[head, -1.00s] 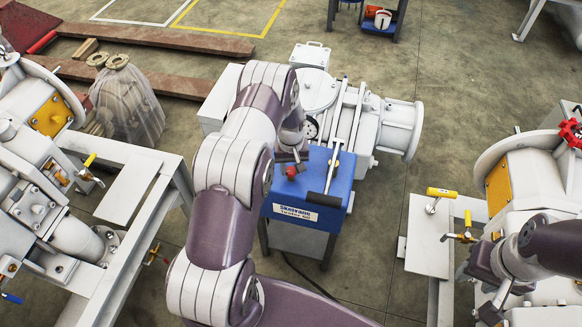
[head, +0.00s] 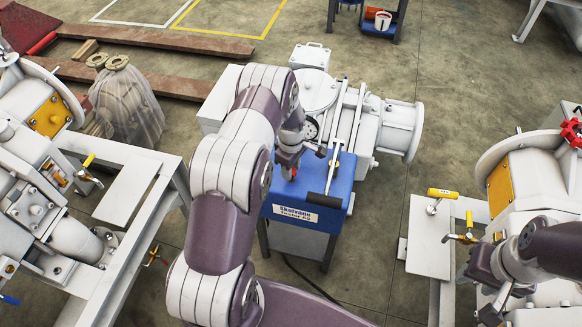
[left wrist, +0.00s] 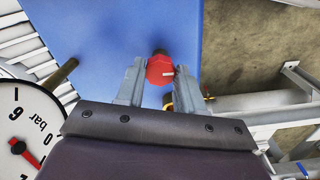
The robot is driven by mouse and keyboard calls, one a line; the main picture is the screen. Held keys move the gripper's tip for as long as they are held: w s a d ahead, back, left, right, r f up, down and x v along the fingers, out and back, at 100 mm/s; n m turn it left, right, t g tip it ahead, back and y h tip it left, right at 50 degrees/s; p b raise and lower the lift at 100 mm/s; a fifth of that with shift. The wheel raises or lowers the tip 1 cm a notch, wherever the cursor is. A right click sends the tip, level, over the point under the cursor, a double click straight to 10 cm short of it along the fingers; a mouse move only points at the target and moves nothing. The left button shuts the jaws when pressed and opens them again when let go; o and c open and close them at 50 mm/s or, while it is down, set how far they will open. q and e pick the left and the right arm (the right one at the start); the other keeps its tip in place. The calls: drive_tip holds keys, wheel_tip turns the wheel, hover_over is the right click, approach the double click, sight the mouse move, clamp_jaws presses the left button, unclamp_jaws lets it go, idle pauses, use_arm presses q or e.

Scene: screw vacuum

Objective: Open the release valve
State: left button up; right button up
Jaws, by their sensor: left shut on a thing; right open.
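The release valve has a red knob (left wrist: 160,70) on the blue vacuum unit (head: 312,185). In the left wrist view the knob sits between the two fingers of my left gripper (left wrist: 157,85), which is shut on it. In the head view my left gripper (head: 290,165) is over the left part of the blue unit, and only a bit of the red knob shows by the fingers. My right gripper (head: 490,300) is at the lower right, away from the unit; its fingers are partly cut off and hard to make out.
A pressure gauge (left wrist: 22,130) is close beside my left gripper. A black-handled lever (head: 325,199) lies on the blue unit's right side. White pump assemblies with yellow-handled valves (head: 441,193) stand at left and right. Bare floor (head: 375,260) lies between the unit and the right assembly.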

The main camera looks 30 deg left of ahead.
use_arm(q)
drive_tip(key=shift+n, duration=0.8)
drive_tip(key=shift+r, duration=0.1)
drive_tip(key=o, duration=1)
drive_tip(key=shift+o, duration=0.2)
wheel_tip(320, 180, up, 13)
drive_tip(key=shift+f, duration=0.2)
